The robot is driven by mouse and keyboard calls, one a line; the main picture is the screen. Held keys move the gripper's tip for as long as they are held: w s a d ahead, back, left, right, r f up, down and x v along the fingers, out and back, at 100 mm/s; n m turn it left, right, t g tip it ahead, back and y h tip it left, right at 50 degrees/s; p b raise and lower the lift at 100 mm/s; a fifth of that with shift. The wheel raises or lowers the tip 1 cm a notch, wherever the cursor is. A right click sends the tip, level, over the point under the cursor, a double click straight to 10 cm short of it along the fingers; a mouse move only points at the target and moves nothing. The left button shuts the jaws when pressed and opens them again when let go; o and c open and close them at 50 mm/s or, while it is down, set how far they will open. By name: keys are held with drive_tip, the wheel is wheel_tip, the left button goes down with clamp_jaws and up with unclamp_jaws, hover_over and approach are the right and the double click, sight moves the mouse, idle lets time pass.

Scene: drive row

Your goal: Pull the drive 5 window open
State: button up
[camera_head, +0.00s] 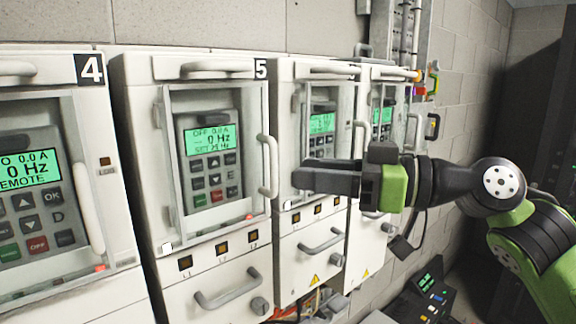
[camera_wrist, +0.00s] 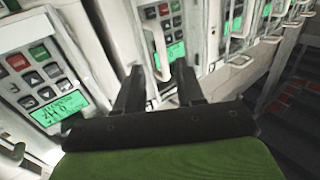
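The drive 5 window (camera_head: 168,150) is a pale framed pane over a keypad with a green display. It looks closed against its cabinet. Its upright white handle (camera_head: 268,166) is on the right side of the frame. My gripper (camera_head: 298,178) comes in from the right, its dark fingers pointing left, just right of this handle and apart from it in the picture. In the wrist view my gripper (camera_wrist: 158,85) has its two fingers spread, with nothing held. A pale bar shows beyond the gap between them; I cannot tell for certain whether it is the drive 5 handle.
The drive 4 cabinet (camera_head: 62,190) with its own handle stands to the left. More drives with similar windows and handles stand to the right, behind my arm. A grey drawer handle (camera_head: 228,288) sticks out below drive 5. A control box (camera_head: 428,292) is low at the right.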

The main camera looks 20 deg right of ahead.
sight(277, 169)
drive_tip(key=x, duration=0.3)
drive_tip(key=shift+s+a+r, duration=0.1)
drive_tip(key=shift+s+r, duration=0.05)
drive_tip(key=shift+s, duration=0.05)
drive_tip(key=shift+w+a, duration=0.2)
drive_tip(key=shift+a, duration=0.1)
drive_tip(key=shift+w, duration=0.2)
clamp_jaws()
drive_tip(key=shift+s, duration=0.1)
